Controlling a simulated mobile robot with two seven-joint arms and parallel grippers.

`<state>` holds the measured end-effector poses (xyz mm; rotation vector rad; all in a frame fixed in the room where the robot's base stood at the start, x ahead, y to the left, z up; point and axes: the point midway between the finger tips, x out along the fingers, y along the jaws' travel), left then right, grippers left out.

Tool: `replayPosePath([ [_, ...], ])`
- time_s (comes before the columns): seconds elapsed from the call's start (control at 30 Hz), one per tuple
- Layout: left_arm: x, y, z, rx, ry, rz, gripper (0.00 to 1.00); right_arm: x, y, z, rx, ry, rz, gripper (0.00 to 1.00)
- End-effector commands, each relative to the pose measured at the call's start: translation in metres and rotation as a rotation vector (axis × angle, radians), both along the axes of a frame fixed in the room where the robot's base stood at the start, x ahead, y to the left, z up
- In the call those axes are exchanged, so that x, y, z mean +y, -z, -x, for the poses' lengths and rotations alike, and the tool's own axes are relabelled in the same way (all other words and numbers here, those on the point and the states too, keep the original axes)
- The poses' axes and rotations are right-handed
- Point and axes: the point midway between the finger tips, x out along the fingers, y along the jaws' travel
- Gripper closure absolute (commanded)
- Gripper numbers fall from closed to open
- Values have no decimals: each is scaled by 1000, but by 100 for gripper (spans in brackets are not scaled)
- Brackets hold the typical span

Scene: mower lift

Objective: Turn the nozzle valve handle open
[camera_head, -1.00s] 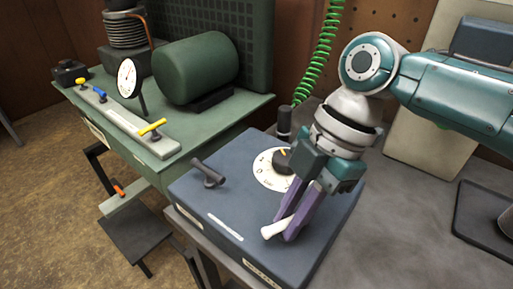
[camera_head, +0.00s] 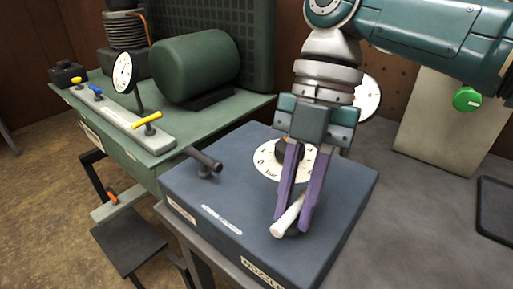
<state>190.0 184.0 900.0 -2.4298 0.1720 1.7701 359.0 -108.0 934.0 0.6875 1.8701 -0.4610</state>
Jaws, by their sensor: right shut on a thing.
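The nozzle box (camera_head: 195,197) is a dark blue-grey block with a "NOZZLE" label on its front edge. A white handle (camera_head: 285,222) sits on its top near the front right. My right gripper (camera_head: 295,217) reaches down from above, its purple fingers shut on the white handle, one finger on each side. The handle's near end sticks out toward the front left; its pivot is hidden by the fingers. My left gripper is not in view.
The box also carries a white dial (camera_head: 266,171) with a dark knob and a dark grey lever (camera_head: 204,160). A green bench (camera_head: 240,106) at the left holds a motor, a gauge and a yellow handle (camera_head: 147,119). A green knob (camera_head: 466,99) is on a panel at the right.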

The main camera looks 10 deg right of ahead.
Motion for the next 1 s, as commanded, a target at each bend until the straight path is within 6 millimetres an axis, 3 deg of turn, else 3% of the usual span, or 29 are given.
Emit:
replayPosePath([
  [0.43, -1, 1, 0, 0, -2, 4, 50, 1, 0, -1, -3, -12, -1, 100],
  [0.47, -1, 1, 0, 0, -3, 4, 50, 1, 0, -1, -3, -11, -2, 76],
  [0.63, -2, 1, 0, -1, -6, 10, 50, 1, 0, 0, -2, -11, -1, 57],
  [1.0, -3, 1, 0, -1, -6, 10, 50, -1, -7, -3, -2, -9, -1, 55],
])
